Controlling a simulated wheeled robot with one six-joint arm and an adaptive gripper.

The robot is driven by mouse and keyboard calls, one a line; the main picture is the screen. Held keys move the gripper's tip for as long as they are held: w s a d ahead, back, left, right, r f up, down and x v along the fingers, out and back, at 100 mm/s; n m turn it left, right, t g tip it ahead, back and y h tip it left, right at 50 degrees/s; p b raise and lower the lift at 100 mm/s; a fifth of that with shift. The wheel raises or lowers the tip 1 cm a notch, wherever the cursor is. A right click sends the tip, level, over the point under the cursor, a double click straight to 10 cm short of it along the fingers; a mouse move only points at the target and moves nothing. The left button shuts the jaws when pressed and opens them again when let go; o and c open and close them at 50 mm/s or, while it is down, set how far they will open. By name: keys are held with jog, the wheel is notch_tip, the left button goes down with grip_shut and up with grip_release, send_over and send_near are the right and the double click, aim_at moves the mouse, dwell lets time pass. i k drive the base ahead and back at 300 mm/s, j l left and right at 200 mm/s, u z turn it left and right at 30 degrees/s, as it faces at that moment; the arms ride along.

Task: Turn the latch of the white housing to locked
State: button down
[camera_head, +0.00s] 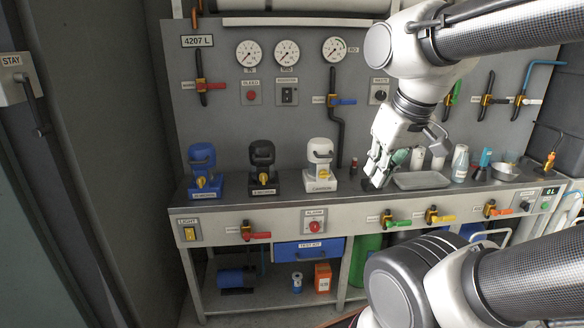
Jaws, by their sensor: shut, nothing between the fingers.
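The white housing (319,150) stands upright on the bench, the rightmost of three similar housings, with a label on its base that seems to read CARBON. Its yellow latch (324,174) is on the front, low down; it is too small to tell its exact position. My gripper (373,178) points down just right of the white housing, apart from it, near the left end of a grey tray. Its fingers are shut with nothing between them.
A blue housing (202,165) and a black housing (262,162) stand to the left, each with a yellow latch. The grey tray (421,181), bottles and a bowl (505,171) are to the right. Valve handles line the bench front. A small dark red bottle (353,166) stands between white housing and gripper.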

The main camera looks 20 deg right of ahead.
aim_at(323, 174)
jog(key=l, duration=1.65)
jog(key=i+u, duration=0.05)
